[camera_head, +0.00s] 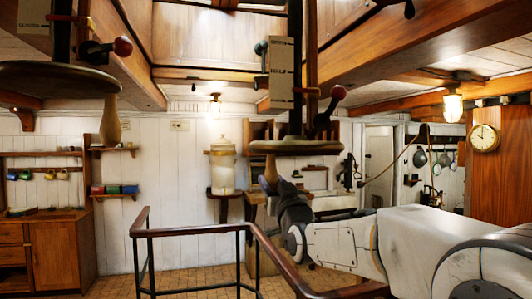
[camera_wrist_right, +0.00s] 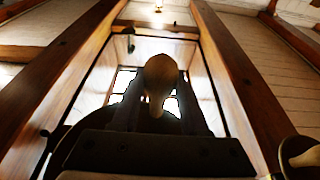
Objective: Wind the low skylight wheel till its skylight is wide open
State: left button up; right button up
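Two dark round wheels hang on vertical shafts in the head view. The lower wheel (camera_head: 305,147) is right of centre, and the higher wheel (camera_head: 50,77) is at the upper left. A pale wooden handle (camera_head: 270,168) hangs under the left rim of the lower wheel. My right gripper (camera_head: 272,184) reaches up to this handle from below. In the right wrist view the rounded handle (camera_wrist_right: 160,80) stands between my dark fingers (camera_wrist_right: 160,95), which appear shut on it. Overhead, a wood-framed skylight shaft (camera_wrist_right: 210,70) shows bright panes; how far its skylight stands open cannot be told. My left gripper is out of view.
A railing (camera_head: 190,231) stands below and left of the lower wheel. A cabinet (camera_head: 58,250) and shelves line the left wall. A clock (camera_head: 485,138) hangs at right. Bare floor shows beyond the railing.

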grip_shut()
